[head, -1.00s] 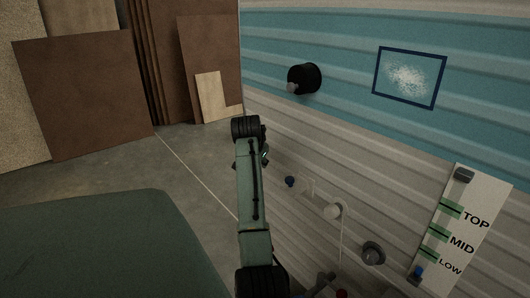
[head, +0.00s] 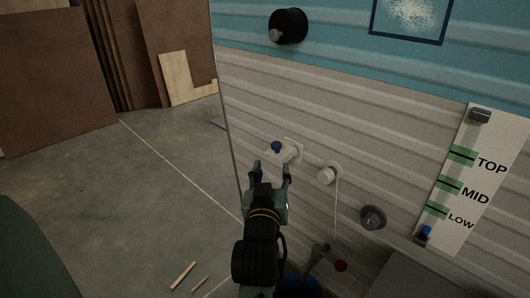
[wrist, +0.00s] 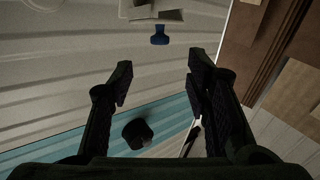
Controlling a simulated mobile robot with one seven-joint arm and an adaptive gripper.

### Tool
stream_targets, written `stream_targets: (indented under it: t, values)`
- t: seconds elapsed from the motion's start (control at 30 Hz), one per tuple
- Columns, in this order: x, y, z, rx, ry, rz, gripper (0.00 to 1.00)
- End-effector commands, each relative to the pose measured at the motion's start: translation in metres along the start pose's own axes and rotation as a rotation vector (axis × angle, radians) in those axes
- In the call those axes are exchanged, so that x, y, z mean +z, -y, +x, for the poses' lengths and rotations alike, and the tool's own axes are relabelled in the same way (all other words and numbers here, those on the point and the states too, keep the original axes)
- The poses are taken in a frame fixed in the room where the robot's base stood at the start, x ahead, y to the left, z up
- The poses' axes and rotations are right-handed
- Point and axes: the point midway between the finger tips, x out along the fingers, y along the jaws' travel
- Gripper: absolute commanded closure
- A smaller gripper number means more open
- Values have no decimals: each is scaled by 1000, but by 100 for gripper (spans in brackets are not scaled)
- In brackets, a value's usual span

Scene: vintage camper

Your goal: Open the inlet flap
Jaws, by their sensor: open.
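A small white fitting (head: 292,150) with a blue knob (head: 277,147) sits on the cream lower wall; it looks like the inlet flap, but I cannot tell for sure. It also shows at the top of the wrist view as a white plate (wrist: 140,10) with the blue knob (wrist: 160,36) below it. My gripper (head: 272,170) is open and empty, just below the knob in the head view. In the wrist view my gripper (wrist: 159,78) has its fingers apart, with the knob beyond the tips, not between them. The flap looks shut.
A white round fitting with a cord (head: 328,174), a grey round fitting (head: 373,216) and a level board (head: 466,185) are to the right. A black round fitting (head: 288,26) is above. Open floor (head: 150,205) lies left; boards (head: 55,80) lean behind.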

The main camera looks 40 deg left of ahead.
Motion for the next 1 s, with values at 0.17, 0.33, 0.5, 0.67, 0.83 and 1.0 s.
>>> stream_targets:
  t: [0.17, 0.33, 0.5, 0.67, 0.83, 1.0]
  values:
    - [-2, 0, 24, -1, 2, 3, 56]
    - [-3, 0, 58, -1, 2, 4, 56]
    - [-2, 0, 86, -1, 2, 4, 56]
    - [-1, 1, 101, -2, 1, 5, 56]
    - [0, 1, 106, -2, 1, 4, 56]
    - [0, 1, 106, -2, 1, 4, 56]
